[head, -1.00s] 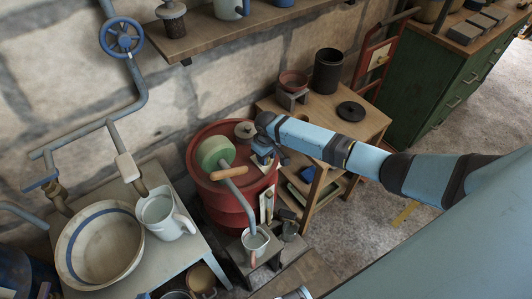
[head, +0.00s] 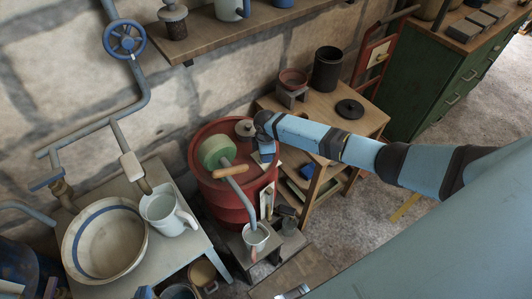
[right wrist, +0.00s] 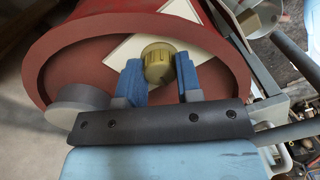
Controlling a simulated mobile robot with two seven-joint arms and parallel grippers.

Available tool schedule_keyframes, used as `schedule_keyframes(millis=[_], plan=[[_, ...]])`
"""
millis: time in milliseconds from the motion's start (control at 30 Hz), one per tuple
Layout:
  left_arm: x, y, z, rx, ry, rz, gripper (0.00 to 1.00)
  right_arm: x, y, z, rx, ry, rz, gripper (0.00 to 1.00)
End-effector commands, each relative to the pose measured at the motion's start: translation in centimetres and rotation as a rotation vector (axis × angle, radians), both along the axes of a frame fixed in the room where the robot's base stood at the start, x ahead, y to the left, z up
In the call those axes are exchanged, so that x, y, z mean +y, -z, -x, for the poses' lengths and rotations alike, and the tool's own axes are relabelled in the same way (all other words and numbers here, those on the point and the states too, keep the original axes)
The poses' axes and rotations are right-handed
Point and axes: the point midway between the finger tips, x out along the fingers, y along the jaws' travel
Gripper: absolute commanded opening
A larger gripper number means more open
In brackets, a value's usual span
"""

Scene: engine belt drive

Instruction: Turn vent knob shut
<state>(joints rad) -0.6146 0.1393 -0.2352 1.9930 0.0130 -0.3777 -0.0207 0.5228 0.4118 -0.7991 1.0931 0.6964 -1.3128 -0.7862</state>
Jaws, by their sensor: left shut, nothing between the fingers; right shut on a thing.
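The vent knob (right wrist: 158,63) is a small ribbed brass-yellow knob on a white diamond plate (right wrist: 185,38), on the flat end of a red drum (right wrist: 70,50). My right gripper (right wrist: 160,80) has its blue fingers on both sides of the knob and is shut on it. In the head view, my right gripper (head: 266,148) is against the right side of the red drum (head: 213,192), and it hides the knob there. What looks like the tip of my left gripper (head: 145,292) shows at the bottom edge, shut and empty, mostly cut off.
A wooden table (head: 372,120) stands behind my right arm. A grey table (head: 188,246) holds a bowl (head: 80,245) and a jug (head: 165,212).

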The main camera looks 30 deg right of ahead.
Motion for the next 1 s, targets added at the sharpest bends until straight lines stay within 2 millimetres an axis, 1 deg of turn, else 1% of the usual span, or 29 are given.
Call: schedule_keyframes(millis=[200,400,600,1000], plan=[[0.01,0.05,0.01,0.001,0.000,0.000,0.00,0.07,-0.05,-0.06,-0.002,-0.137,-0.002,0.09],[0.02,0.06,0.00,0.001,0.000,0.000,0.00,0.10,-0.08,-0.08,-0.002,-0.214,-0.002,0.09],[0.03,0.05,-0.01,0.000,0.000,0.000,0.00,0.11,-0.08,-0.08,-0.002,-0.247,-0.002,0.09],[0.03,-0.07,-0.05,-0.002,-0.001,0.000,0.00,0.11,-0.07,-0.07,-0.001,-0.252,-0.001,0.09]])
